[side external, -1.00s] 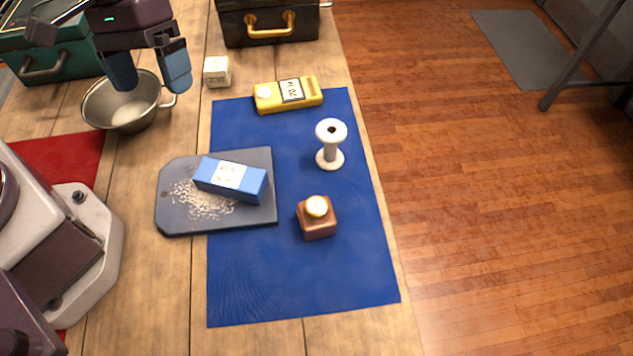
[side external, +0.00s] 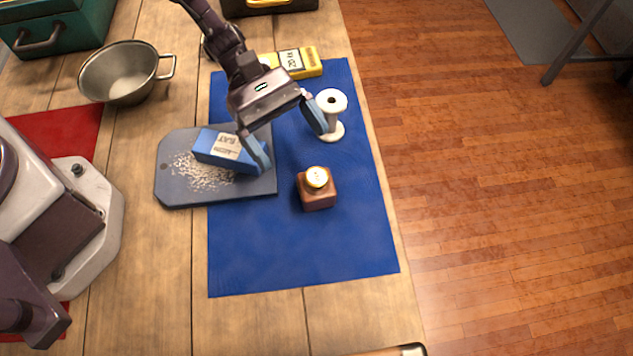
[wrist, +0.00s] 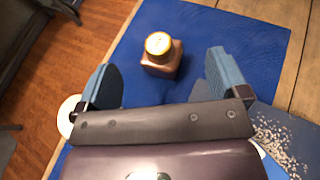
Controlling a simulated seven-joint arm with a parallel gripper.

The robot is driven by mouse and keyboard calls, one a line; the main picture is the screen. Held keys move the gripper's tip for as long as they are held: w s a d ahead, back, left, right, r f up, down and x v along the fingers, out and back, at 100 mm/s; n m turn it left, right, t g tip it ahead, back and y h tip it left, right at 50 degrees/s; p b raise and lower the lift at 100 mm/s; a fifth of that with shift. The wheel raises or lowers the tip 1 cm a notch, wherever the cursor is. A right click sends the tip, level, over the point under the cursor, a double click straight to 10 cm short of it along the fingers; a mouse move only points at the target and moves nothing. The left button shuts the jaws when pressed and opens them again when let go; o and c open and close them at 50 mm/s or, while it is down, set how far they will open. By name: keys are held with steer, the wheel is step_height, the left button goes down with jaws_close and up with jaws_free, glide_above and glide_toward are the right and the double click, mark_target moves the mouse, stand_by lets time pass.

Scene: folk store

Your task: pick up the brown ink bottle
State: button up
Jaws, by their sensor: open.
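The brown ink bottle (side external: 317,195) is a squat square bottle with a pale yellow-rimmed round cap. It stands upright on the blue mat (side external: 290,260). My gripper (side external: 290,150) is open and empty, up and to the left of the bottle in the side view, with its fingers spread wide. In the wrist view, the bottle (wrist: 161,58) lies beyond the fingertips, roughly between the two blue fingers of my gripper (wrist: 163,75). No finger appears to touch it.
A white spool (side external: 331,115) stands close to my right finger in the side view. A blue salt box (side external: 215,150) lies on a dark cutting board (side external: 180,195) with spilled grains, by the other finger. A yellow device (side external: 300,64) and metal pot (side external: 118,78) are farther back. The mat's front is clear.

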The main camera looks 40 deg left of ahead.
mark_target(310, 174)
steer(key=x, duration=0.8)
steer(key=shift+d+f, duration=0.15)
steer(key=shift+f, duration=0.35)
steer(key=c, duration=1.4)
